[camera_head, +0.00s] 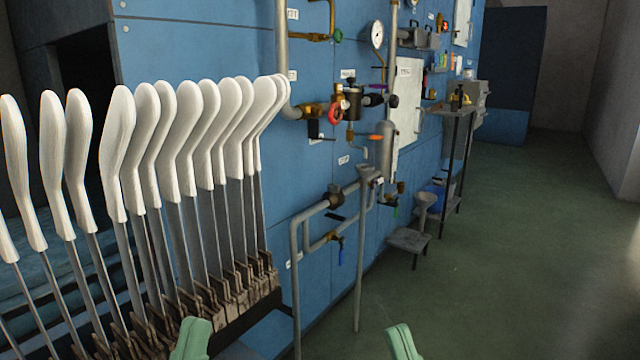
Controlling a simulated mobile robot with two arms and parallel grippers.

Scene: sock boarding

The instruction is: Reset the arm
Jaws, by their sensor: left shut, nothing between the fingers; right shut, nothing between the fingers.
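My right gripper (403,343) is a second green tip at the bottom edge, further right, over the green floor. It is shut and empty too. The rest of both arms is below the frame. Several white sock-covered forms (191,140) stand upright on metal stems in a row at the left. Neither gripper touches a form, as far as I can see.
The forms sit on a dark rail with brown clamps (235,290). A blue panel wall (200,55) with pipes, a gauge (377,35) and valves runs behind. A grey pipe stand (360,255) and small stool (408,240) stand in front. Green floor (520,250) is open at right.

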